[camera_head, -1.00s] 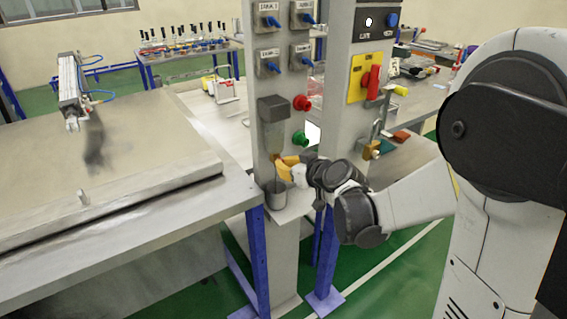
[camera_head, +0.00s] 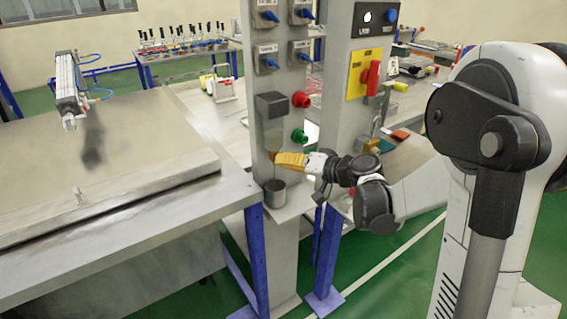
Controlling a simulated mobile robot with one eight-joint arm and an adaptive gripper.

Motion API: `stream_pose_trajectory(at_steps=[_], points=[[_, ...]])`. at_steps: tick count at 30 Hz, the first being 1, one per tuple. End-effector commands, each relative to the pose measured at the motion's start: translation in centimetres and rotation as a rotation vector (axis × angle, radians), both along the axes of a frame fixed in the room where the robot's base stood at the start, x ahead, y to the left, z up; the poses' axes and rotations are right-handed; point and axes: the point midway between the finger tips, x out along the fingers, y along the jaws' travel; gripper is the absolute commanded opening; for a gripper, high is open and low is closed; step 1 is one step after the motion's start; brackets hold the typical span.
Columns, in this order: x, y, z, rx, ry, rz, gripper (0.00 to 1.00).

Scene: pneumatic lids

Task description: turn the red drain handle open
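A grey block with a translucent bowl (camera_head: 272,132) under it is mounted on the left grey post. A metal cup (camera_head: 275,193) stands on a small shelf below the bowl. My gripper (camera_head: 277,157), with yellow-orange fingers, points left at the bowl's lower end, above the cup. Its fingers look close together, but I cannot tell whether they are open or shut, or touching anything. No red drain handle can be made out at the bowl's lower end; my fingers cover part of that spot. A different red handle (camera_head: 371,78) sits on a yellow plate on the right post.
A red knob (camera_head: 301,99) and a green knob (camera_head: 299,136) stick out from the left post, just above my gripper. Blue-handled valves (camera_head: 267,61) are higher up. A large workbench (camera_head: 140,235) fills the left. A padlock-like item hangs by the right post.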

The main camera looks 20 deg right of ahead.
Motion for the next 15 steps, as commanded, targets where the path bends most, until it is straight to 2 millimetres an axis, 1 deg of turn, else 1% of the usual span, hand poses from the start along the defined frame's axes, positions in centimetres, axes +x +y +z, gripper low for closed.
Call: stream_pose_trajectory(at_steps=[6,15], points=[[-0.02,0.0,-0.08,0.044,0.015,0.0,0.0],[-0.03,0.04,-0.06,0.053,0.019,0.001,0.0]])
